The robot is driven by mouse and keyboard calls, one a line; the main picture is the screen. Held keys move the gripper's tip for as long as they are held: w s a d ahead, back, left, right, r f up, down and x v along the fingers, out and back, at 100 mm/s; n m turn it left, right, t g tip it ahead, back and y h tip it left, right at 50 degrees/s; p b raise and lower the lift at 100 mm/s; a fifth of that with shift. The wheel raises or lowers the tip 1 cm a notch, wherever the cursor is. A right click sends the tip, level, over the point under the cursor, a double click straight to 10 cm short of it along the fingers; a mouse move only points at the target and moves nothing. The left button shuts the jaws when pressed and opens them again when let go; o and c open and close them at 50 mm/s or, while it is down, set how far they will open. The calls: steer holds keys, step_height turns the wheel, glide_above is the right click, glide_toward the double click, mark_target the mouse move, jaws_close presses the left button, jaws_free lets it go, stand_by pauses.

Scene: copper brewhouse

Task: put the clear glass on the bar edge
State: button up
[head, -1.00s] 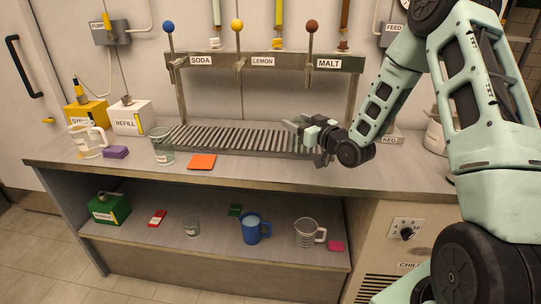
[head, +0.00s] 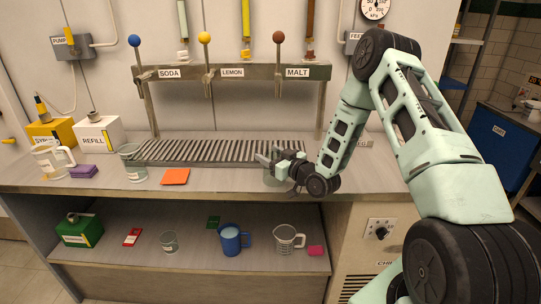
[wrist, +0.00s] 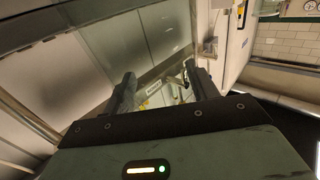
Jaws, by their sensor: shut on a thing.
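My gripper (head: 276,160) is at the right end of the slatted drip grille, over the bar top. It is shut on a clear glass (head: 273,179), faintly seen just below the fingers. I cannot tell whether its base touches the bar. In the wrist view the two fingers (wrist: 160,92) stand apart with see-through glass between and beyond them. The bar's front edge (head: 230,192) runs just in front of the gripper. Another clear glass (head: 133,165) stands on the bar at left, and a small one (head: 169,243) on the shelf below.
The drip grille (head: 205,152) lies under the tap rail (head: 230,72). An orange mat (head: 175,176), purple cloths (head: 83,171) and a clear mug (head: 51,163) are on the bar. A blue mug (head: 232,240) and a clear jug (head: 288,240) stand on the shelf. Bar top between orange mat and gripper is clear.

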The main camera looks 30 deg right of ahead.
steer(key=o, duration=1.2)
steer(key=shift+f, duration=0.1)
steer(key=shift+r+p, duration=0.3)
steer(key=s+b, duration=0.1)
steer(key=s, duration=0.2)
steer(key=s+d, duration=0.1)
steer(key=s, duration=0.3)
steer(key=s+d+b, duration=0.1)
steer(key=s, duration=0.2)
steer(key=shift+s+f+b, duration=0.2)
steer(key=shift+f+b, duration=0.05)
steer(key=shift+b, duration=0.1)
steer(key=shift+s+d+r, duration=0.1)
steer(key=shift+s+d, duration=0.05)
steer(key=shift+s, duration=0.55)
